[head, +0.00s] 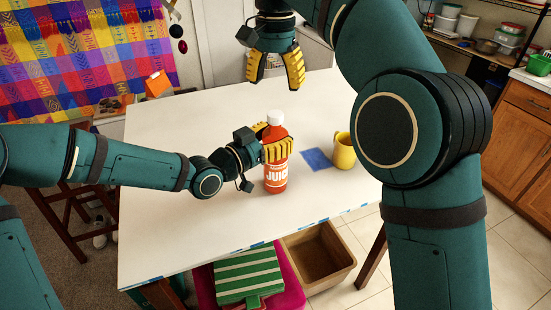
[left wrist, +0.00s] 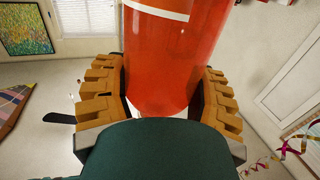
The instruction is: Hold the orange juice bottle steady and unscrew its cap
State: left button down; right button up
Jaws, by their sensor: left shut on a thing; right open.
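The orange juice bottle (head: 275,175) stands upright on the white table, red-orange with a "JUICE" label. Its white cap (head: 275,117) is on top. My left gripper (head: 273,146) is shut on the bottle's upper body from the left. In the left wrist view the bottle (left wrist: 172,55) fills the space between the yellow-orange fingers of the gripper (left wrist: 165,100). My right gripper (head: 275,80) is open and empty, pointing down above the cap with a gap between them. The cap does not show in the left wrist view.
A yellow mug (head: 343,151) and a blue cloth or mat (head: 317,160) are right of the bottle on the white table (head: 170,210). A wooden box (head: 318,258) and a green striped item (head: 248,275) are below its front edge.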

aim_at(275, 113)
jog(key=m, duration=0.3)
jog(key=shift+m, duration=0.3)
jog(key=m, duration=0.4)
jog(key=shift+f+m, duration=0.1)
jog(key=shift+m, duration=0.3)
jog(key=m, duration=0.4)
jog(key=shift+m, duration=0.4)
jog(key=m, duration=0.4)
jog(key=shift+m, duration=0.3)
jog(key=shift+f, duration=3.9)
grip_shut()
